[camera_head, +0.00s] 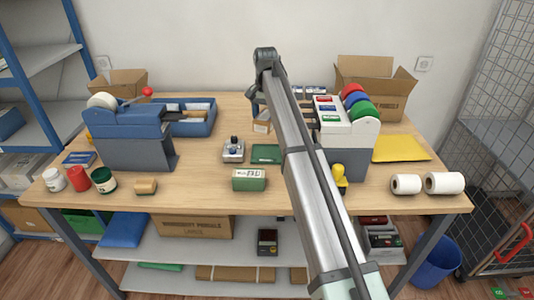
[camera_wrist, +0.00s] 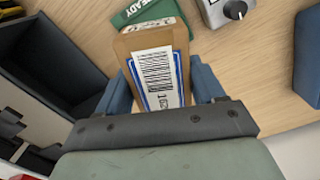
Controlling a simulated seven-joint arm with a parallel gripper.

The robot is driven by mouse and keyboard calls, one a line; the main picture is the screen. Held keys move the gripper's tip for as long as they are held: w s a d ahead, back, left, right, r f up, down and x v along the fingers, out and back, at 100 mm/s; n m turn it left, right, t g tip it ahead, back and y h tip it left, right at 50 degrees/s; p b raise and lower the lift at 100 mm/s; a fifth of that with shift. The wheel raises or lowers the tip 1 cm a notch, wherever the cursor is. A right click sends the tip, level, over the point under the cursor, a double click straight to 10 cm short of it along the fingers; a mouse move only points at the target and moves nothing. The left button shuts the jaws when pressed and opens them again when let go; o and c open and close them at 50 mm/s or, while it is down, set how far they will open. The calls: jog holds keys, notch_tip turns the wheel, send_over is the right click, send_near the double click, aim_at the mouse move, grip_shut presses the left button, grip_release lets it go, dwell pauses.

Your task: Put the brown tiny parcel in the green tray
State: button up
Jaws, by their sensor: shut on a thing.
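The brown tiny parcel (camera_wrist: 165,45), with a white barcode label edged in blue, is between the two blue fingers of my gripper (camera_wrist: 163,85) in the wrist view. My gripper is shut on it. In the head view the parcel (camera_head: 262,126) shows beside my arm, over the back middle of the counter, and my fingers are mostly hidden. The green tray (camera_head: 265,154) looks low and flat, nearer the front than the parcel and partly behind my arm. A green piece lettered READY (camera_wrist: 145,10), probably the tray, shows past the parcel in the wrist view.
A silver device with a black knob (camera_head: 233,151) stands left of the tray. A green labelled box (camera_head: 249,180) stands in front. A blue bin (camera_head: 195,122) is left, a white dispenser with coloured rolls (camera_head: 345,130) right. A yellow stamp (camera_head: 339,175) stands near my arm.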

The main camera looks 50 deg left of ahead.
aim_at(267, 153)
jog(key=m, duration=0.1)
jog(key=d+m, duration=0.1)
jog(key=shift+s+f+m, duration=0.2)
jog(key=shift+s+m, duration=0.15)
jog(key=shift+m, duration=0.05)
jog(key=m, duration=0.2)
jog(key=shift+d+m, duration=0.15)
jog(key=shift+m, duration=0.25)
jog(key=m, duration=0.8)
jog(key=shift+f, duration=5.1)
jog(key=shift+f, duration=0.1)
jog(key=o, duration=1.3)
